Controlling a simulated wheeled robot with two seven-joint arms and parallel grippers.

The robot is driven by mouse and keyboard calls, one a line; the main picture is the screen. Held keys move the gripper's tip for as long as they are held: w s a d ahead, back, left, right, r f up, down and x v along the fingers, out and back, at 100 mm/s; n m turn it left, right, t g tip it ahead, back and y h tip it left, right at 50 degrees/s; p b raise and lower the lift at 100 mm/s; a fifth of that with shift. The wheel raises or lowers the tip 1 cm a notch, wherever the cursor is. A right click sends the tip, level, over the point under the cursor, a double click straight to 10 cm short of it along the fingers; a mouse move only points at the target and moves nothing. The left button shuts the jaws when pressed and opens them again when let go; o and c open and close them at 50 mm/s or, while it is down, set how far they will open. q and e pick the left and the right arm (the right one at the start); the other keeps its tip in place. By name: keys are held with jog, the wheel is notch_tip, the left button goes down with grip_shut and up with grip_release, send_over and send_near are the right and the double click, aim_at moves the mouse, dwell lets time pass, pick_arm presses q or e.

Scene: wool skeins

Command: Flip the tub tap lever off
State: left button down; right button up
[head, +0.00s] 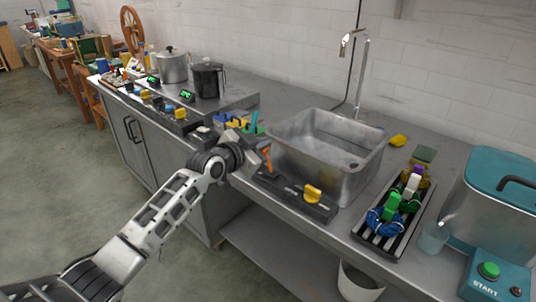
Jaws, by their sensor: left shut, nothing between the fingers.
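A metal tub (362,180) is set in the steel counter, with a tall gooseneck tap (360,75) rising behind it. A dark control strip (290,190) runs along the tub's front edge. It bears a yellow lever or knob (312,193) at its right part and an orange lever (267,158) at its left end. I cannot tell which of them is the tub tap lever. My left gripper (262,157) is shut and empty, right beside the orange lever; whether they touch is unclear. My arm and gripper hide part of the counter there. My right gripper is out of view.
Right of the tub stand a rack (372,240) with coloured skeins, a clear cup (433,237), a teal machine (500,195) and its green start button (489,270). Left are pots (207,82) on a hob with a knob strip. A white bin (357,282) sits below.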

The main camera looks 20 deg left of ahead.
pick_arm(q)
jog(key=s+a+r+p, duration=0.1)
jog(key=s+r+p, duration=0.2)
jog(key=s, duration=0.6)
notch_tip(320, 180, up, 3)
jog(key=shift+s+a+f, duration=0.2)
jog(key=shift+s+a, duration=0.15)
jog(key=shift+s, duration=0.05)
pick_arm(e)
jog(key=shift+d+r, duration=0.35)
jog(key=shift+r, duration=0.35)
pick_arm(q)
jog(key=s+d+f+n+g+y, duration=0.1)
jog(key=s+d+f, duration=0.4)
jog(key=s+f, duration=0.7)
jog(key=s+d+f+n+g, duration=0.3)
jog(key=s+d+f+n, duration=0.1)
jog(key=s+f, duration=0.8)
jog(key=shift+s+d+n+g+y, duration=0.4)
jog(key=shift+s+n, duration=0.1)
jog(key=shift+s, duration=0.45)
jog(key=shift+f, duration=0.1)
